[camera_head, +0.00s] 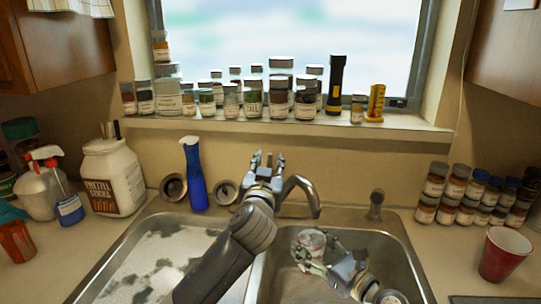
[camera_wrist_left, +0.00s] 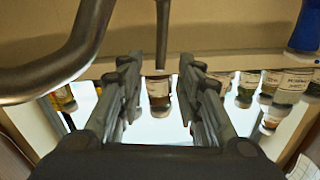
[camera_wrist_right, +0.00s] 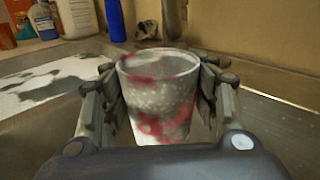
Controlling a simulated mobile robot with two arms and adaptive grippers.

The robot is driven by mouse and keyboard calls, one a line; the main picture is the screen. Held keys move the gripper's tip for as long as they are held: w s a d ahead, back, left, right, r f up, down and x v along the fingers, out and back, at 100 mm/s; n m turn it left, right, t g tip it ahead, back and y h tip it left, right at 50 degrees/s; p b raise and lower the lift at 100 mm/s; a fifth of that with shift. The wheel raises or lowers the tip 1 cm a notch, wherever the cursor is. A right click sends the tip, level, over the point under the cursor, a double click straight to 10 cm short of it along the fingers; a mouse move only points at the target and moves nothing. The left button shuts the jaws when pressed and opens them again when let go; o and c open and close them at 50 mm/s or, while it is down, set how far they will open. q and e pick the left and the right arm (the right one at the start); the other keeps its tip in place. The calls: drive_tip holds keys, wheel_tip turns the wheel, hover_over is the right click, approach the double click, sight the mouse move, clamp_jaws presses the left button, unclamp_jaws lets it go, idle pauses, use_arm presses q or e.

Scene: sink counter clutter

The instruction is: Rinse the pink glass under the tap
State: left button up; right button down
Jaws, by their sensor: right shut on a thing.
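The pink glass (camera_head: 308,240) is in the right sink basin, below and near the tap spout (camera_head: 308,198). In the right wrist view the glass (camera_wrist_right: 160,95) is clear and speckled with pinkish-red patches, mouth up. My right gripper (camera_head: 322,258) is shut around its sides. My left gripper (camera_head: 266,160) is behind the sink at the tap, with its fingers apart. In the left wrist view a thin upright metal piece (camera_wrist_left: 162,35), seemingly the tap lever, shows between the fingers; contact cannot be told. No water stream is visible.
The left basin (camera_head: 150,262) holds greyish patches on a pale surface. A red cup (camera_head: 504,253) and several spice jars (camera_head: 470,195) stand on the right counter. More jars and a torch (camera_head: 336,85) line the windowsill.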

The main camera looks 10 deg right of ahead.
sight(270, 157)
use_arm(q)
drive_tip(key=shift+x, duration=3)
drive_tip(key=shift+c, duration=0.4)
clamp_jaws()
